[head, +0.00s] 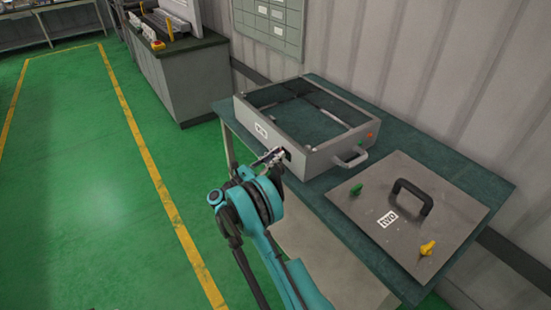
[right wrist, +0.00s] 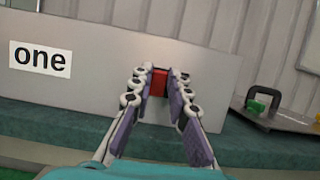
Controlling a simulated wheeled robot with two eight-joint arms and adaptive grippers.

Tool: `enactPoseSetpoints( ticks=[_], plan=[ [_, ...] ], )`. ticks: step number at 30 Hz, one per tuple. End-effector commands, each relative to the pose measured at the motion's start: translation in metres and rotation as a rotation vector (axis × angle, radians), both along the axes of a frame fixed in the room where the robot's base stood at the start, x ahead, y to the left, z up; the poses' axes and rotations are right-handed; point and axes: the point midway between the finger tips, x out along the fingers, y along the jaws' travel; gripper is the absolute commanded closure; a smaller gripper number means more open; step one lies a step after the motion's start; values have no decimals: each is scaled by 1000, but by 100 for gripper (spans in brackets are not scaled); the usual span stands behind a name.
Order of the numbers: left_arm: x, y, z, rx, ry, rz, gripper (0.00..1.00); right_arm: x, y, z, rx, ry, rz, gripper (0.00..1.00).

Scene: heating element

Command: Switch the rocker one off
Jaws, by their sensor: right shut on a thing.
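The grey open-topped box (head: 318,160) marked "one" stands on the green table. In the right wrist view, its front panel (right wrist: 90,95) carries the "one" label (right wrist: 40,59) at the left. A red rocker (right wrist: 158,84) in a dark housing sits on this panel, right of the label. My right gripper (right wrist: 161,74) has its fingertips on either side of the rocker and is shut on it. In the head view the right gripper (head: 281,154) is at the box's front face and hides the rocker. My left gripper is not in view.
A flat grey plate (head: 365,215) marked "two" lies to the right, with a black handle (head: 411,194), a green knob (head: 356,189) and a yellow knob (head: 427,248). A small red part (head: 371,135) is on the box's right side. The green floor (head: 85,170) at left is clear.

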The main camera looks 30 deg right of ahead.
Motion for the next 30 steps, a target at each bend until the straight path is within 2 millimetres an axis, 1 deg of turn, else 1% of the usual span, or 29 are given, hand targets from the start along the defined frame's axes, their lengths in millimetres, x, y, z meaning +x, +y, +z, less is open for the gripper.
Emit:
enactPoseSetpoints(
  ticks=[4, 5, 6, 7, 15, 17, 19, 23, 30],
  plan=[
    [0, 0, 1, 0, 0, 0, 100, 0, 0, 0, 0, 0, 0, 100],
    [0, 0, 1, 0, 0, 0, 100, 0, 0, 0, 0, 0, 0, 76],
    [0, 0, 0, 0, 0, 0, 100, 0, 0, 0, 0, 0, 0, 65],
    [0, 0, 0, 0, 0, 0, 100, 0, 0, 0, 1, 0, 0, 62],
    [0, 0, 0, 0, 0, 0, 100, 0, 1, 0, 1, 0, 0, 62],
    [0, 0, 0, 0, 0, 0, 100, 0, 3, -1, 1, -1, 1, 62],
    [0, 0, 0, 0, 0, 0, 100, 0, 9, -3, 1, -1, 1, 62],
    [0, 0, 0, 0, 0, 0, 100, -1, 30, -11, 1, 0, 4, 62],
    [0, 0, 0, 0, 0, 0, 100, -5, 79, -30, 1, -1, 4, 62]
  ],
)
